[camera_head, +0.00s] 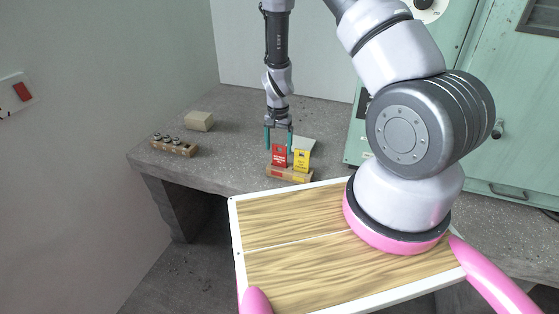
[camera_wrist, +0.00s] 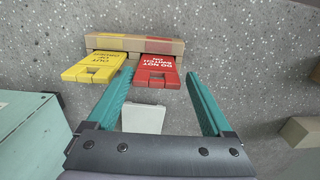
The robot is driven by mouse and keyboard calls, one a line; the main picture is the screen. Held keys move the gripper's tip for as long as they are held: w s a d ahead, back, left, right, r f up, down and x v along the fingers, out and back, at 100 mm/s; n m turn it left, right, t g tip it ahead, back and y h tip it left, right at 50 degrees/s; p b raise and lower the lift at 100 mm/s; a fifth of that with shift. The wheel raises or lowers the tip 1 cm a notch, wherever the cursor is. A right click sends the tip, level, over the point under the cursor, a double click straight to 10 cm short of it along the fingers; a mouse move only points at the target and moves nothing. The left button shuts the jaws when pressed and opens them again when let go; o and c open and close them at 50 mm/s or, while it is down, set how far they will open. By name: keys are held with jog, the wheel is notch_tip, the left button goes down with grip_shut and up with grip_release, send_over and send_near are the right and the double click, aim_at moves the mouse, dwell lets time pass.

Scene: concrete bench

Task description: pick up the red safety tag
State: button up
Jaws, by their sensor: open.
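The red safety tag (camera_head: 279,155) stands in a wooden holder (camera_head: 289,174) on the bench, left of a yellow tag (camera_head: 301,160). In the wrist view the red tag (camera_wrist: 157,70) is right of the yellow tag (camera_wrist: 95,67), with white lettering on its face. My gripper (camera_head: 279,147) points down at the red tag, its teal fingers open and empty. In the wrist view the fingers of my gripper (camera_wrist: 160,74) lie either side of the red tag, the left one close to the gap between the tags. Contact cannot be told.
A pale flat block (camera_head: 303,143) lies behind the tags; it also shows between my fingers in the wrist view (camera_wrist: 143,118). A tan box (camera_head: 199,121) and a rack with several small cylinders (camera_head: 174,147) stand at left. A green cabinet (camera_head: 355,140) stands to the right.

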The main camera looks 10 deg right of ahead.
aim_at(280, 152)
jog(key=f, duration=0.5)
jog(key=shift+d+f, duration=0.15)
jog(key=shift+d, duration=0.05)
jog(key=c, duration=1.1)
jog(key=shift+r, duration=5.05)
